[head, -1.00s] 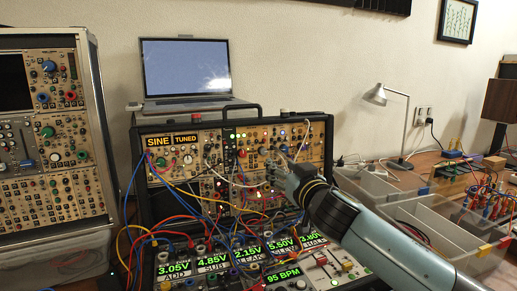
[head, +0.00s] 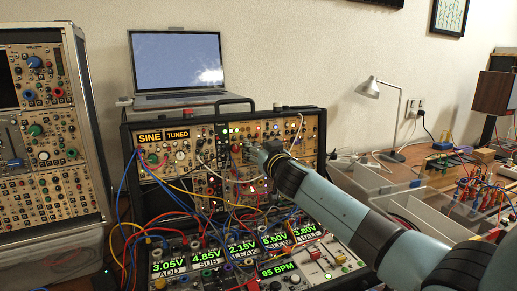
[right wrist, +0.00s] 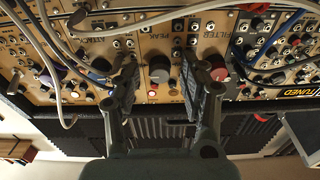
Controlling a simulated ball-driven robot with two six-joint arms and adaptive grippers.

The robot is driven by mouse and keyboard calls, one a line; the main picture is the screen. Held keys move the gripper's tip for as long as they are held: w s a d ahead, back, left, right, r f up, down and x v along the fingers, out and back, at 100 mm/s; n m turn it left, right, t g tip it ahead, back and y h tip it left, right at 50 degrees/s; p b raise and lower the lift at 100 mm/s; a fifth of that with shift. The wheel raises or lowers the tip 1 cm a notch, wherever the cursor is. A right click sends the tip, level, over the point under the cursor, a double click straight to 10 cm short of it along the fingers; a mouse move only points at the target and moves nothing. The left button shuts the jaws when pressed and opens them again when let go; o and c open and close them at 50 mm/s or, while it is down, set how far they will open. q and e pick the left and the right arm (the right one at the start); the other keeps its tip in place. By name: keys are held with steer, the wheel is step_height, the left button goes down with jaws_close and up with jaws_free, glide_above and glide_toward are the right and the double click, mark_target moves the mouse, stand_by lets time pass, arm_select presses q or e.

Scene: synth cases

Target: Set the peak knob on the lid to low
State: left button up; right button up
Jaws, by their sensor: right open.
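The lid (head: 150,190) is the upright panel of a modular synth case, full of knobs and patch cables. In the right wrist view, a dark knob (right wrist: 159,68) sits just below the printed label PEAK. My right gripper (right wrist: 162,84) is open, with one finger on each side of this knob; I cannot tell whether either finger touches it. In the head view the right gripper (head: 258,152) is at the lid's upper middle and covers that part of the panel. The knob's pointer is too small to read. My left gripper is not in view.
Grey and blue patch cables (right wrist: 50,45) hang close to the fingers. A red knob (right wrist: 219,70) is beside one finger. The lower case (head: 310,262) has lit displays and more cables. A laptop (head: 178,68) stands behind the lid. Clear bins (head: 395,195) stand to the right.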

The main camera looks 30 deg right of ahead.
steer(key=c, duration=0.5)
jaws_close()
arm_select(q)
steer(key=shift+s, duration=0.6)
